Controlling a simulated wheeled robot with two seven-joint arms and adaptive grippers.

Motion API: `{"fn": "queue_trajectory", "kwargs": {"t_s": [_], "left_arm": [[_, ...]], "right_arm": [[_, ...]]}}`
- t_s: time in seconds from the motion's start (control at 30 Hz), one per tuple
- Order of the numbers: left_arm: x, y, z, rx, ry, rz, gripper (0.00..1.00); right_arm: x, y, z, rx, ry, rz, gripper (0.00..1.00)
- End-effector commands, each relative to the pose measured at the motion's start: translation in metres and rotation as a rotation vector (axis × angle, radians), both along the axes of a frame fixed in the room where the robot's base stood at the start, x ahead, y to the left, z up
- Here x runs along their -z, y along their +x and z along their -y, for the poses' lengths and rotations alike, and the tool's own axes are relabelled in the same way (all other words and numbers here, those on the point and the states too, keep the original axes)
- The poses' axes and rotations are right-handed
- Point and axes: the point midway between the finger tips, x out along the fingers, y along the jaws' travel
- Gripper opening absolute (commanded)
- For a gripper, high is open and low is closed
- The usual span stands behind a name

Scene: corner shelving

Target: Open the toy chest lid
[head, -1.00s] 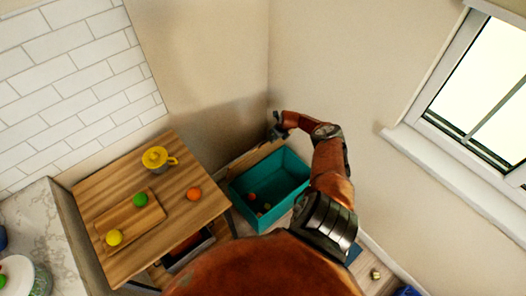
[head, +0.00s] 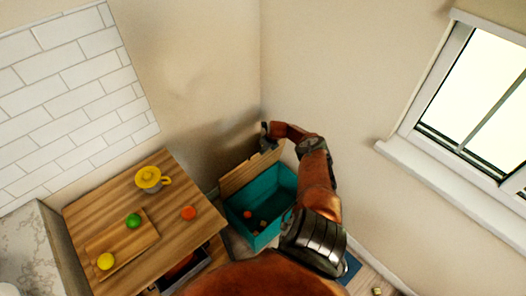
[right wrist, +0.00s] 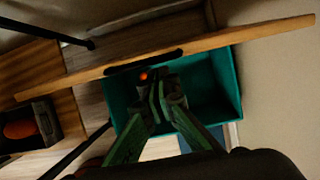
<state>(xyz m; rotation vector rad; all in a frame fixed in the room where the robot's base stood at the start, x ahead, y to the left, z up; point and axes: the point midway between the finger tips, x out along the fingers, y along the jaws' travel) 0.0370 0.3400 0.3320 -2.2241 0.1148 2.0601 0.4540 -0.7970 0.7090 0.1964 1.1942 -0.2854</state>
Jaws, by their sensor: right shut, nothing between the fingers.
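The toy chest (head: 262,232) is a teal box in the corner, and its inside shows from above with a few small balls in it. Its wooden lid (head: 245,173) stands raised along the back edge toward the wall. In the right wrist view the lid (right wrist: 230,38) shows as a long wooden edge with a dark slot, and the teal chest (right wrist: 228,75) lies below it. My right gripper (head: 267,136) is at the lid's upper edge, near its right end. Its green-tinted fingers (right wrist: 165,92) are together and empty; contact with the lid is unclear. My left gripper is not in view.
Walls close in behind and right. A window sill (head: 440,185) is at the right.

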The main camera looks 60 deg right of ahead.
Motion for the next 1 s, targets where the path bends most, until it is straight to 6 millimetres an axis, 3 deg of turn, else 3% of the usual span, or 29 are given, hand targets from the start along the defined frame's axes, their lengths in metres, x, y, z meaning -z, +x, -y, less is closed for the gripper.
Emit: {"fn": "queue_trajectory", "kwargs": {"t_s": [0.2,0.43,0.6,0.8,1.0], "left_arm": [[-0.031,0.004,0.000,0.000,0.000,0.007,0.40],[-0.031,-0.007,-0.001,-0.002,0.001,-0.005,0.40],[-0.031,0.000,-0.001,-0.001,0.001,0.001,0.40],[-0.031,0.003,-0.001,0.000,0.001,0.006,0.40],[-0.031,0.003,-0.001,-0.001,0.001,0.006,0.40]], "right_arm": [[-0.006,-0.019,-0.014,-0.006,0.002,-0.001,0.00],[-0.053,0.002,-0.008,-0.012,-0.003,0.002,0.00],[-0.079,0.011,-0.005,-0.010,-0.002,0.000,0.00],[-0.093,0.015,-0.004,-0.009,-0.001,-0.001,0.00],[-0.095,0.016,-0.004,-0.009,0.000,-0.001,0.00]]}}
